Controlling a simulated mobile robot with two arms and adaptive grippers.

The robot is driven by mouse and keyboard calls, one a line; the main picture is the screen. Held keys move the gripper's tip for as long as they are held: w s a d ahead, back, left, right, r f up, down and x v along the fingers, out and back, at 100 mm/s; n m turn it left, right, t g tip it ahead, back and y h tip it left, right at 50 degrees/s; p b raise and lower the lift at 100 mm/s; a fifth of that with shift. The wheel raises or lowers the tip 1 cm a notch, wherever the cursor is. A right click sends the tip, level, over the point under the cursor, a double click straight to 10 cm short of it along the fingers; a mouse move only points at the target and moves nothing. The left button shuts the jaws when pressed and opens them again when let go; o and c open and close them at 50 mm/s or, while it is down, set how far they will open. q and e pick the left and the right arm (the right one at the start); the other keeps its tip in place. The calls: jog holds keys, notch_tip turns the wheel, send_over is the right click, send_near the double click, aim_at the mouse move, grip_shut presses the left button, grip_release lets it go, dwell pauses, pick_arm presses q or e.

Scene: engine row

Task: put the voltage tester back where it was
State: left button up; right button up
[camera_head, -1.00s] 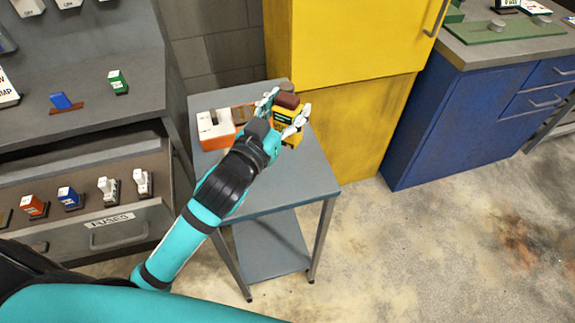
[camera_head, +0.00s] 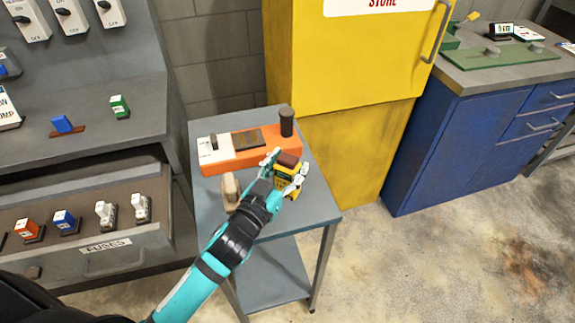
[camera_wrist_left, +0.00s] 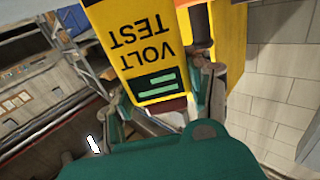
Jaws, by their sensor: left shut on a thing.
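The voltage tester (camera_head: 287,184) is a yellow block with a dark red top. My left gripper (camera_head: 287,164) is shut on it, one finger on each side, over the right part of the small grey table (camera_head: 313,203). In the left wrist view the tester (camera_wrist_left: 140,45) shows its "VOLT TEST" lettering upside down and a dark panel with green bars. I cannot tell whether its base touches the table. An orange device (camera_head: 280,151) with a white switch end and a black upright knob (camera_head: 287,122) lies just behind it. My right gripper is not in view.
A beige object (camera_head: 230,190) stands on the table left of my gripper, partly hidden by it. The yellow cabinet (camera_head: 360,60) rises behind the table. A fuse drawer (camera_head: 110,250) is open at left. A blue workbench (camera_head: 450,150) stands at right.

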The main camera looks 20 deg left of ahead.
pick_arm(q)
jog(key=o, duration=1)
jog(key=shift+f, duration=0.15)
jog(key=o, duration=0.5)
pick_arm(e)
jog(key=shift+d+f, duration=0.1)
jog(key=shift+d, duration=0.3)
pick_arm(q)
jog(key=shift+r, duration=0.3)
jog(key=s, duration=0.3)
jog(key=s+a+b, duration=0.1)
jog(key=s, duration=0.3)
jog(key=s+a+b, duration=0.1)
jog(key=s, duration=0.2)
jog(key=shift+s+f, duration=0.25)
jog(key=shift+s+a+r, duration=0.1)
jog(key=shift+s, duration=0.55)
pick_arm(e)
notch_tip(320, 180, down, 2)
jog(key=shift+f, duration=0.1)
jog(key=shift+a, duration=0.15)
